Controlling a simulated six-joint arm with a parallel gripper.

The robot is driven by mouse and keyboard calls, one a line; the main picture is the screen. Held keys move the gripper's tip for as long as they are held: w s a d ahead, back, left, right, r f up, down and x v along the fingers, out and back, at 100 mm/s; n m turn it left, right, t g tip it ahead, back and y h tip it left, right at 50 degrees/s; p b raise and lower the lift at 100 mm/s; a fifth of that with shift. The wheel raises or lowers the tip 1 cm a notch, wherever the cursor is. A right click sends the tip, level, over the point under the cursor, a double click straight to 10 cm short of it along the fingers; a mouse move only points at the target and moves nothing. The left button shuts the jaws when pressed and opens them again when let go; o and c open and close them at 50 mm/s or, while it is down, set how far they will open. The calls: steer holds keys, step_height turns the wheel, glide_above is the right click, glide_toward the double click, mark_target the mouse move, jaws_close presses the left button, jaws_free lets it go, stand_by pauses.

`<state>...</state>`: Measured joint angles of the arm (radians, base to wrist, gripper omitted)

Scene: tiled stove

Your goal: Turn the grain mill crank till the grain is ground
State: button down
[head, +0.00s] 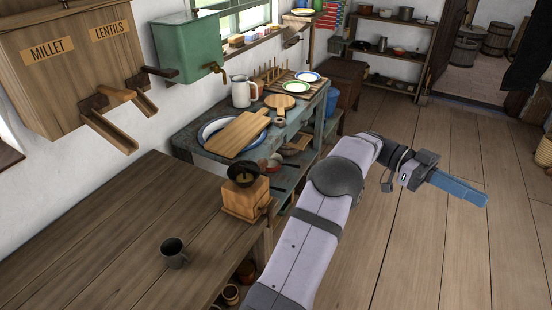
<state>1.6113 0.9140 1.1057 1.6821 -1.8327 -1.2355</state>
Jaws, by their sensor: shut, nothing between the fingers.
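The grain mill (244,200) is a small wooden box with a dark bowl on top. It stands near the right edge of the wooden table, at the picture's middle. A dark crank shows at the bowl, but its handle is too small to make out clearly. I cannot tell how much grain is in the bowl. My gripper (484,199) is shut and empty, with blue fingers pointing right. It is held out over the floor, well to the right of the mill and apart from it.
A grey mug (174,252) stands on the wooden table (110,230), front left of the mill. Wall bins labelled millet and lentils (70,60) hang above the table. Behind the mill is a counter with a cutting board (238,134), jug (241,91) and plates. The floor at right is clear.

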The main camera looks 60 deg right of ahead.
steer(key=s+d+f+n+t+h, duration=0.2)
steer(key=s+d+f+n+h, duration=0.15)
steer(key=s+f, duration=0.2)
steer(key=s+d+f+n+t+h, duration=0.1)
steer(key=s+d+f+n+h, duration=0.3)
steer(key=f, duration=0.3)
steer(key=w+d+f+n+t+h, duration=0.2)
steer(key=w+d+f+t+h, duration=0.2)
steer(key=w+d+f+t, duration=0.25)
steer(key=w+d+f+n+t+h, duration=0.3)
steer(key=w+d+f+t, duration=0.15)
steer(key=w+f, duration=0.4)
steer(key=w+a+r+n+t, duration=0.2)
steer(key=w+t, duration=0.4)
steer(key=w, duration=0.5)
steer(key=w+a+r+n+t, duration=0.15)
steer(key=w+t, duration=0.35)
steer(key=w, duration=0.6)
steer(key=w+a+r+n+t+y, duration=0.2)
steer(key=w+a+r+t+y, duration=0.1)
steer(key=w+a+r+t, duration=0.2)
steer(key=w+a+r+n+t+y, duration=0.2)
steer(key=w+a+r+t, duration=0.3)
steer(key=r, duration=0.5)
steer(key=shift+w+a+t+y, duration=0.3)
steer(key=shift+w+a+y, duration=0.15)
steer(key=shift+a, duration=0.45)
steer(key=shift+w, duration=0.1)
